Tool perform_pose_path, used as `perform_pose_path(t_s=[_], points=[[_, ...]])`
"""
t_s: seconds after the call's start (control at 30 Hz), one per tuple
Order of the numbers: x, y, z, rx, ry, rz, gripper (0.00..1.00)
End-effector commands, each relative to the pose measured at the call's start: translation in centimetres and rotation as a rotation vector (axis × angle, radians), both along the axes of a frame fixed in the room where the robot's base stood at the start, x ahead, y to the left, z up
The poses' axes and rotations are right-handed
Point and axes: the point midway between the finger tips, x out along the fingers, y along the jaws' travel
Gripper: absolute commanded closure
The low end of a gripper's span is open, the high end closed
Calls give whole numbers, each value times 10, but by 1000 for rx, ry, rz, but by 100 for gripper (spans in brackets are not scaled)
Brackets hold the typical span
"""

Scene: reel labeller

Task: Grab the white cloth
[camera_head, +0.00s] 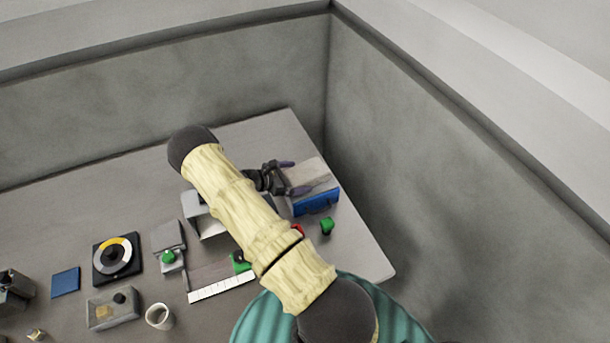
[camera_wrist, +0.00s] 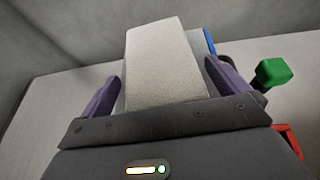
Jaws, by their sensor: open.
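The white cloth (camera_wrist: 165,65) shows as a pale, flat-sided block shape in the wrist view, between the two purple fingers of my gripper (camera_wrist: 170,90). In the head view the cloth (camera_head: 306,173) is a light grey-beige top on a blue box (camera_head: 316,202) at the right of the table. My gripper (camera_head: 287,178) is open, its fingertips at the left edge of the cloth. In the wrist view a finger stands on each side of the cloth. Whether they touch it I cannot tell. My arm hides part of the table's middle.
A green block (camera_head: 327,226) stands in front of the blue box. A grey holder (camera_head: 204,216) is left of my arm. A disc device (camera_head: 116,258), a blue square (camera_head: 65,282) and a white cup (camera_head: 159,316) lie further left. Walls rise behind and to the right.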

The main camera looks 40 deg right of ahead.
Motion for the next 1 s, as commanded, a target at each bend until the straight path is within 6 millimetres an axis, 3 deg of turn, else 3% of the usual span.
perform_pose_path(t_s=[0.13,0.37,0.77,1.0], points=[[0,0,0,0,0,0,0],[0,0,0,0,0,0,44],[1,0,6,-1,-1,0,44],[1,0,35,-1,-4,-1,44]])
